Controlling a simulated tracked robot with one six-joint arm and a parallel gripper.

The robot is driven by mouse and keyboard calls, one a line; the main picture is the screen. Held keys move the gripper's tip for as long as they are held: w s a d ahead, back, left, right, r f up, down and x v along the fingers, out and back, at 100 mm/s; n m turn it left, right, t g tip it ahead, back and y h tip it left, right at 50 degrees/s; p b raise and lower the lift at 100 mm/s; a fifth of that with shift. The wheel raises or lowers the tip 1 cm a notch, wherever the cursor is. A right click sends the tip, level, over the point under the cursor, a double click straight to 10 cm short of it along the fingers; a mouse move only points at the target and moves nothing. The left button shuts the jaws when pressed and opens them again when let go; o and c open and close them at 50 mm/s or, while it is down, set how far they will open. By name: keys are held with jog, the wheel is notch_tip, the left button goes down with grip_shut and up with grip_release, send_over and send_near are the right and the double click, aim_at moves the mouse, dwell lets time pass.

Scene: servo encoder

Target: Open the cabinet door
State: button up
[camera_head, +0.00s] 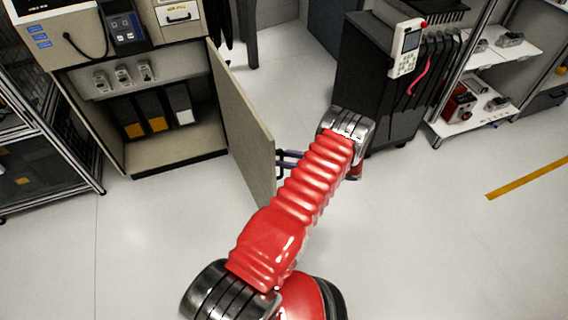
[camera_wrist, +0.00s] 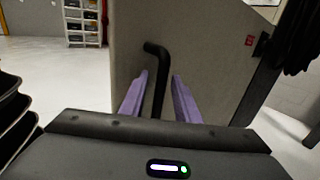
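The cabinet door (camera_head: 243,125) stands wide open, swung out from the right side of the grey-beige cabinet (camera_head: 174,157). My gripper (camera_head: 291,159) is at the door's outer face, at the right of it in the head view. In the wrist view the black bar handle (camera_wrist: 156,50) stands out from the door panel (camera_wrist: 203,45). The two purple fingers of my gripper (camera_wrist: 160,77) are apart, one on each side of the handle, with gaps showing. Contact at the handle's lower part cannot be told.
Inside the cabinet are small devices on a shelf and several dark bins (camera_head: 157,111). A black tool cart (camera_head: 372,80) stands just behind my wrist. A wire rack (camera_head: 40,150) is at left and a white shelf (camera_head: 480,110) at right. The floor in front is clear.

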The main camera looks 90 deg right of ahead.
dwell(0.3)
jog(key=s+a, duration=0.2)
jog(key=s, duration=1.1)
jog(key=shift+s+a, duration=0.3)
jog(key=shift+a, duration=0.05)
dwell(0.4)
